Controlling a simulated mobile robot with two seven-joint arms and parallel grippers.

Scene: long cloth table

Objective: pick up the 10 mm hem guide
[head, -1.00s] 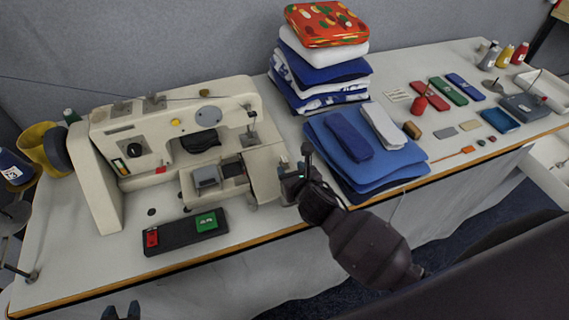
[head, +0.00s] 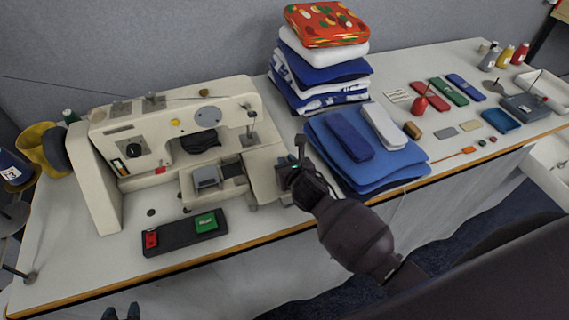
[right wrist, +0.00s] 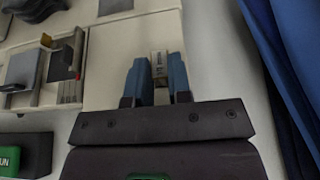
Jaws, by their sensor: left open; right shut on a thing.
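My right gripper (head: 292,174) is over the right end of the sewing machine bed, beside the blue cloth stack. In the right wrist view its two blue fingers (right wrist: 157,80) are shut on a small pale piece with dark marking, the hem guide (right wrist: 158,62). The marking is too small to read. The guide is not distinct in the head view, where my gripper covers that spot. The cream sewing machine (head: 185,140) stands on the left of the table. My left gripper (head: 122,312) is open and empty at the bottom edge of the head view, in front of the table.
A black pedal box with red and green buttons (head: 182,238) lies before the machine. Folded blue cloths (head: 372,165) lie right of my right gripper, with a taller stack (head: 322,70) behind. Several small sewing things and a grey box (head: 524,106) fill the right end.

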